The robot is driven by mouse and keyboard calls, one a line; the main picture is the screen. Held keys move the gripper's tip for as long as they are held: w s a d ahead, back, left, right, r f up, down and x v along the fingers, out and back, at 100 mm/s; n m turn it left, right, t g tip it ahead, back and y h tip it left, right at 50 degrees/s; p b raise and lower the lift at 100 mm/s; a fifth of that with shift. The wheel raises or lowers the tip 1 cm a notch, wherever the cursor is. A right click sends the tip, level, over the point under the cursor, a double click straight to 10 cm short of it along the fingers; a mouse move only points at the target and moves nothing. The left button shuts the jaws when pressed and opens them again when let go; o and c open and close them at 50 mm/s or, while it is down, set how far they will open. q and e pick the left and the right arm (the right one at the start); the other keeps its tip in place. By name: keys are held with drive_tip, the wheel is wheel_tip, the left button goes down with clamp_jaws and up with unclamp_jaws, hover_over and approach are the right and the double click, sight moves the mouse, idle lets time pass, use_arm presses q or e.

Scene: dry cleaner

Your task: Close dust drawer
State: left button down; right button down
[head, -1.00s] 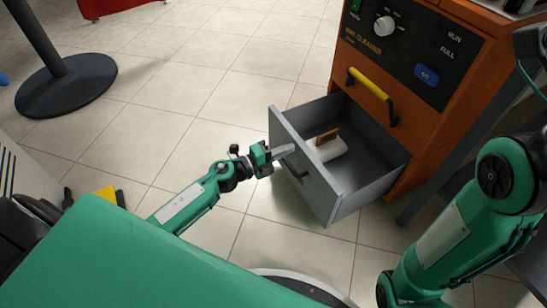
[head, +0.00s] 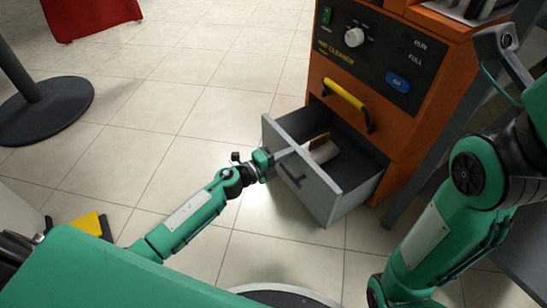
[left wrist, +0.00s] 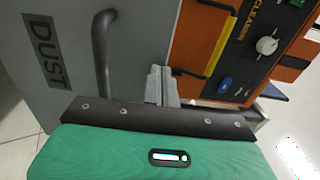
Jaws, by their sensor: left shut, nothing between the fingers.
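The dust drawer (head: 302,190) is a grey box drawn partly out of the lower part of an orange cleaner (head: 405,130). Its front has a dark bar handle (head: 291,176), and the left wrist view shows the front with the label DUST (left wrist: 45,52). My left gripper (head: 287,153) is shut and empty, its fingertips at the drawer front close to the handle. In the left wrist view the fingers (left wrist: 161,86) lie against or very near the front, right of the handle. My right arm is at the right; its gripper is out of view.
A brown-and-white object (head: 322,148) lies inside the drawer. A yellow handle (head: 348,101) sits above it. A black round stand base (head: 45,110) is at the left, and a yellow item (head: 88,223) lies lower left. The tiled floor between is clear.

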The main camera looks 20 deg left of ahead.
use_arm(q)
drive_tip(key=b+x, duration=0.1)
drive_tip(key=x, duration=1.6)
